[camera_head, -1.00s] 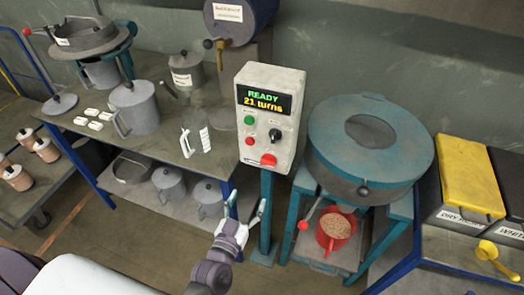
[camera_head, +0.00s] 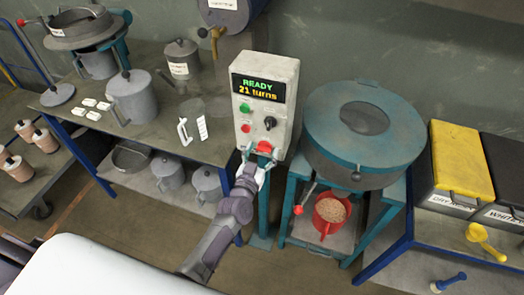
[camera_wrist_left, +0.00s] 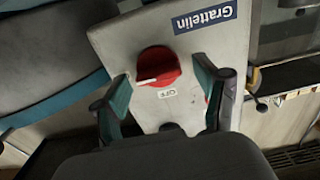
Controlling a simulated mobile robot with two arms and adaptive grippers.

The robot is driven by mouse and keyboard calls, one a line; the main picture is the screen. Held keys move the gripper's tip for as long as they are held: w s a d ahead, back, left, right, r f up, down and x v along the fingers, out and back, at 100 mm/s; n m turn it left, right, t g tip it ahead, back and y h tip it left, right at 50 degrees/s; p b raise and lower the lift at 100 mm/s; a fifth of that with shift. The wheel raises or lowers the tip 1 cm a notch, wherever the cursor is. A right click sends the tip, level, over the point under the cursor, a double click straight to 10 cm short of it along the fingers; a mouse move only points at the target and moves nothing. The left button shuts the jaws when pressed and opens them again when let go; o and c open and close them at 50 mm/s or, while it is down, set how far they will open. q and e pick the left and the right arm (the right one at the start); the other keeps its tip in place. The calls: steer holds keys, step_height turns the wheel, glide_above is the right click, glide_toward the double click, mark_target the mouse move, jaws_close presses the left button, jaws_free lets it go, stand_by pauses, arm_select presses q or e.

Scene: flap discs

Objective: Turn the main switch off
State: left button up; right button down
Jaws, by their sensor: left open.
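The main switch is a red rotary knob low on the front of a light grey control box (camera_head: 284,82). It shows in the head view (camera_head: 264,147) just beyond my left gripper (camera_head: 256,158). In the left wrist view the red knob (camera_wrist_left: 158,64) has a white pointer mark toward its lower left, and an OFF label sits below it. My left gripper (camera_wrist_left: 162,72) is open, with one finger on each side of the knob and visible gaps. I cannot tell how far the fingertips are from the panel. My right gripper is not in view.
The box also carries a lit display (camera_head: 258,90) reading "READY 21 turns", a green button (camera_head: 245,108), a small red button (camera_head: 245,128) and a black knob (camera_head: 270,123). A round teal machine (camera_head: 362,125) stands close on the right, a bench with cans on the left.

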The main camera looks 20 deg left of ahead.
arm_select(q)
steer(key=c, duration=1.1)
steer(key=shift+c, duration=0.2)
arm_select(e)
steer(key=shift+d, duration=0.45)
arm_select(q)
steer(key=shift+n, duration=0.3)
steer(key=n+b, duration=0.1)
steer(key=n, duration=0.3)
steer(key=shift+n, duration=0.3)
steer(key=n, duration=0.2)
steer(key=n+b, duration=0.1)
steer(key=n, duration=0.1)
steer(key=shift+a+f+n, duration=0.15)
steer(key=shift+n, duration=0.15)
steer(key=shift+f+n+b, duration=0.1)
steer(key=shift+n+b, duration=0.95)
steer(key=shift+n, duration=2.85)
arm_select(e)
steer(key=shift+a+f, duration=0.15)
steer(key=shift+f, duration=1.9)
arm_select(q)
steer(key=shift+n, duration=0.3)
